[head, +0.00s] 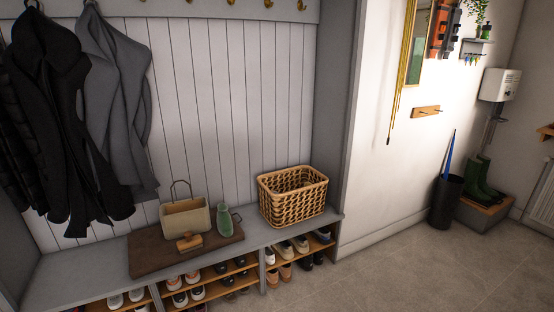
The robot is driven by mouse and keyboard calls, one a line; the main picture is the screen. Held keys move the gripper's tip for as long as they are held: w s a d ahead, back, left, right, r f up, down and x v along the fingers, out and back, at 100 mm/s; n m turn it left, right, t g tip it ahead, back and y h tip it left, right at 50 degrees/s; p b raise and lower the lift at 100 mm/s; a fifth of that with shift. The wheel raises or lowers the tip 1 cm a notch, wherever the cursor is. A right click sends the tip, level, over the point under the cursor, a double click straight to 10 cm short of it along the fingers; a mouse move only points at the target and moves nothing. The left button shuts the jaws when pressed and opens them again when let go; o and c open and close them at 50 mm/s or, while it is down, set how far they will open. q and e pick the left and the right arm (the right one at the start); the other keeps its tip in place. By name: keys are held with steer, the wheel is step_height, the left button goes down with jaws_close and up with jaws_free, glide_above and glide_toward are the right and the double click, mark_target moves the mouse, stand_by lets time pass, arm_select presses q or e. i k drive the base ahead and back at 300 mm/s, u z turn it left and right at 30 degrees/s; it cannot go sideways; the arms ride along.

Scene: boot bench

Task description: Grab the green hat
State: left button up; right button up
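I see no item that is clearly a green hat. A small green object (224,220) sits on the brown mat (150,257) on the bench, right of a beige box-like holder with a thin handle (185,217). It has a rounded top with a dark patch, and I cannot tell whether it is a hat, a shoe or something else. Neither of my grippers shows in the head view.
A brush-like wooden item (189,242) lies before the holder. A wicker basket (292,196) stands on the bench's right end. Shoes fill the shelves below. Dark coats (62,115) hang left. Green boots (482,180) stand far right. The floor (400,270) is clear.

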mark_target(224, 223)
steer(key=i, duration=1.6)
steer(key=u, duration=2.65)
steer(key=k, duration=0.55)
steer(key=z, duration=2.25)
